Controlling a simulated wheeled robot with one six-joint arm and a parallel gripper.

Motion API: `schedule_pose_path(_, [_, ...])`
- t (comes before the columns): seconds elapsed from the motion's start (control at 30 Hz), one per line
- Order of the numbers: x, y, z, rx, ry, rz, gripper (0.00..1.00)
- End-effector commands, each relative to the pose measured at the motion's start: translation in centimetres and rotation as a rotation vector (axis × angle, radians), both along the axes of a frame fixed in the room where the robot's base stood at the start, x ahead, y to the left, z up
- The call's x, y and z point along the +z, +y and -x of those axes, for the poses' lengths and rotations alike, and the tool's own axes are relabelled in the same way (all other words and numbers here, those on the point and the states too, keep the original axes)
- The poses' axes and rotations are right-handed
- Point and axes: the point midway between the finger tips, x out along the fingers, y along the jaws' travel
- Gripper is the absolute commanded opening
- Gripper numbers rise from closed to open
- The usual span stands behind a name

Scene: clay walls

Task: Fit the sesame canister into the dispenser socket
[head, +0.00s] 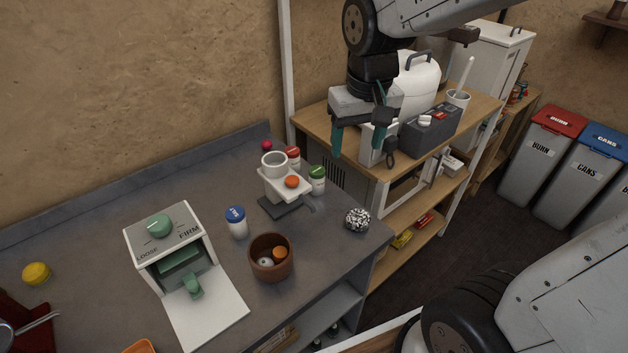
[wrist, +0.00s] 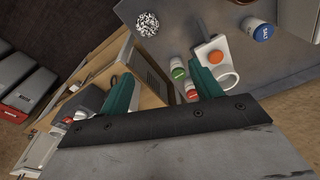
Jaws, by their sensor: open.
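The dispenser (head: 285,185) stands on the grey counter, a white body with an orange button and an open ring-shaped socket (head: 274,160). The socket also shows in the wrist view (wrist: 230,77) and looks empty. A red-lidded canister (head: 292,154) and a green-lidded canister (head: 317,178) stand upright close behind and right of it. A blue-lidded canister (head: 236,222) stands upright to its left. I cannot read which label says sesame. My gripper (head: 358,143) is open and empty, raised in the air right of the dispenser; its teal fingers show in the wrist view (wrist: 161,78).
A brown pot (head: 270,262) and a black-and-white patterned ball (head: 357,219) sit near the counter's front edge. A white press-like machine (head: 165,240) stands left. A wooden shelf (head: 405,177) holding appliances is right, behind my gripper. Counter between pot and ball is clear.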

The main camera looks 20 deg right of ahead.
Motion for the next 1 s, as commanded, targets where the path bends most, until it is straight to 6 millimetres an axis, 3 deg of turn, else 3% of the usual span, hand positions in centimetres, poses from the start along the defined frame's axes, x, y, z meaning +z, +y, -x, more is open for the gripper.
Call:
schedule_pose_path(0.1, [-3.3, 0.5, -4.8, -0.01, 0.009, 0.0, 0.64])
schedule_pose_path(0.2, [-5.8, 0.9, -8.1, -0.02, 0.006, -0.001, 0.64])
schedule_pose_path(0.4, [-9.5, 1.4, -11.7, -0.031, 0.001, -0.003, 0.64])
schedule_pose_path(1.0, [-16.5, 2.2, -13.9, -0.033, 0.002, -0.003, 0.64])
